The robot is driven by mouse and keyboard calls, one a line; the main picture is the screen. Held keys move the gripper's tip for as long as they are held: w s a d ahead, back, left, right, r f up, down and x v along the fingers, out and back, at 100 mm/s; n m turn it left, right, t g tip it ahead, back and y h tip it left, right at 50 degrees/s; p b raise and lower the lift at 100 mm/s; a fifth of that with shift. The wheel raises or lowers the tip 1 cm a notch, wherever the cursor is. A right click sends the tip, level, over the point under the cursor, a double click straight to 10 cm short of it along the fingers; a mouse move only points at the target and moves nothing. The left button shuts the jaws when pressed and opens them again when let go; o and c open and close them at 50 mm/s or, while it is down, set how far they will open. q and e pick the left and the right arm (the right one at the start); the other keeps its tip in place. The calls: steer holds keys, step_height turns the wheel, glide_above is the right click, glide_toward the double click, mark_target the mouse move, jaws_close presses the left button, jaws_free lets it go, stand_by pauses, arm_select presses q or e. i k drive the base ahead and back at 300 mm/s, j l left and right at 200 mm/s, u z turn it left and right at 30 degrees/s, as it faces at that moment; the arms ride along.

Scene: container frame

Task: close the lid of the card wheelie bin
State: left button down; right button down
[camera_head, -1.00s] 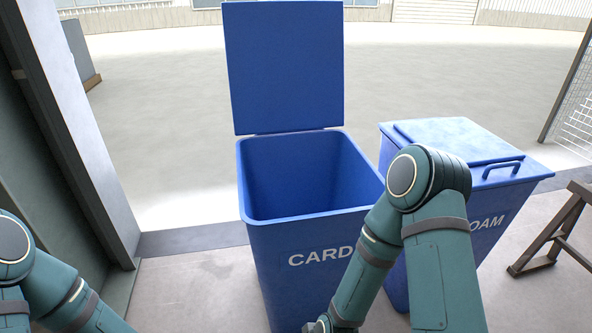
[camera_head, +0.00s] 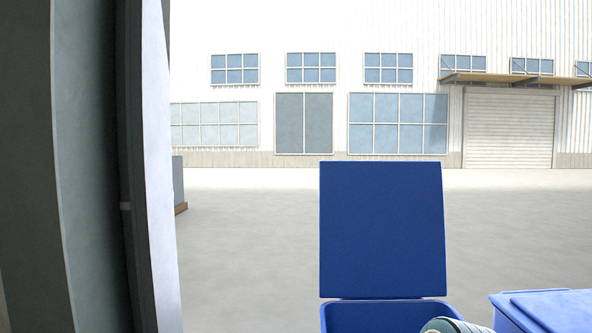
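The lid of the card wheelie bin (camera_head: 382,230) is a flat blue panel standing upright, fully open, at the back of the bin. Only the top rim and a little of the inside of the blue card bin (camera_head: 375,318) show at the bottom edge of the head view. The bin's front and lettering are out of the frame. A small rounded part of my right arm shows at the bottom edge, in front of the bin's right corner. Neither gripper is in view.
A second blue bin with a shut lid (camera_head: 550,310) stands at the bottom right, close beside the card bin. A pale wall post (camera_head: 158,170) rises at the left. Open paved ground (camera_head: 250,240) lies behind the bins, with a building beyond.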

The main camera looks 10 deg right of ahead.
mark_target(382, 224)
steer(key=i+j+u, duration=0.15)
steer(key=i, duration=0.5)
steer(key=i+j+u, duration=0.1)
steer(key=i+j, duration=0.15)
steer(key=i, duration=0.4)
steer(key=i+j+z, duration=0.1)
steer(key=i+z, duration=0.25)
steer(key=i+j+z, duration=0.15)
steer(key=z, duration=0.15)
steer(key=i+j+z, duration=0.35)
steer(key=l, duration=0.1)
